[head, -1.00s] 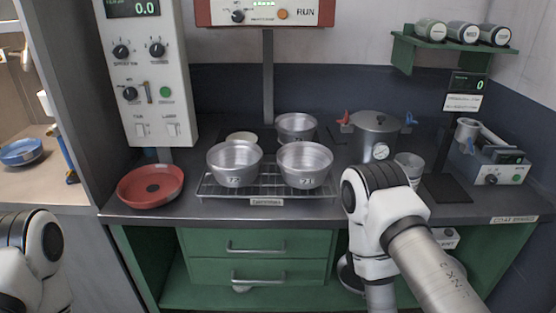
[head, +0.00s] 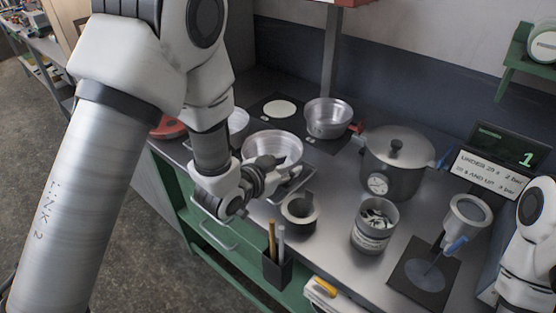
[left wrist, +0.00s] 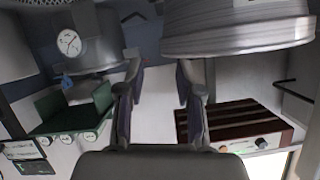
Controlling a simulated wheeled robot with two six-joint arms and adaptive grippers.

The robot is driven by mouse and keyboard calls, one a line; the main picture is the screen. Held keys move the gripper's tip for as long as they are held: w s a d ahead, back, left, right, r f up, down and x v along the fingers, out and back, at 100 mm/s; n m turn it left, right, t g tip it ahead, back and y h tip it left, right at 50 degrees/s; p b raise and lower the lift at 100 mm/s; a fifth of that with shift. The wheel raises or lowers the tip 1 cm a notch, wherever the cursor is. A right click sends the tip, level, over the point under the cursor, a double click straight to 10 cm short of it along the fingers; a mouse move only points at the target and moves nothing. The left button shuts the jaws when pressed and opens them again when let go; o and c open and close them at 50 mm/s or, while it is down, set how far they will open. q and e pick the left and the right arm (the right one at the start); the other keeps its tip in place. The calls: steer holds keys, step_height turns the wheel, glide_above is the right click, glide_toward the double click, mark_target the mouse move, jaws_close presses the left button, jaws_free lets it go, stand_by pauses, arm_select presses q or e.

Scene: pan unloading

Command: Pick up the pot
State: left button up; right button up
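The lidded metal pot (head: 392,172) with a round gauge and a black lid knob stands on the counter right of centre in the head view. It also shows at the upper left of the left wrist view (left wrist: 88,45), upside down. My left gripper (head: 274,170) is to the left of the pot, apart from it, close to the near side of a round metal pan (head: 272,146). In the left wrist view the two fingers (left wrist: 163,78) are apart with nothing between them. A metal pan (left wrist: 240,30) fills the upper right there; contact is unclear. My right gripper is out of view.
Another pan (head: 328,118) stands behind. A display (head: 505,150) stands at right.

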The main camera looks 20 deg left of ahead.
mark_target(295, 162)
arm_select(q)
steer(key=x, duration=0.4)
steer(key=b+x, duration=0.1)
steer(key=x, duration=0.1)
steer(key=shift+w+a+f, duration=0.1)
steer(key=shift+a+f, duration=0.15)
steer(key=shift+f, duration=0.15)
steer(key=shift+s+a+r, duration=0.1)
steer(key=shift+s+r, duration=0.15)
steer(key=shift+s+a, duration=0.1)
steer(key=shift+s, duration=0.05)
steer(key=c, duration=0.4)
jaws_close()
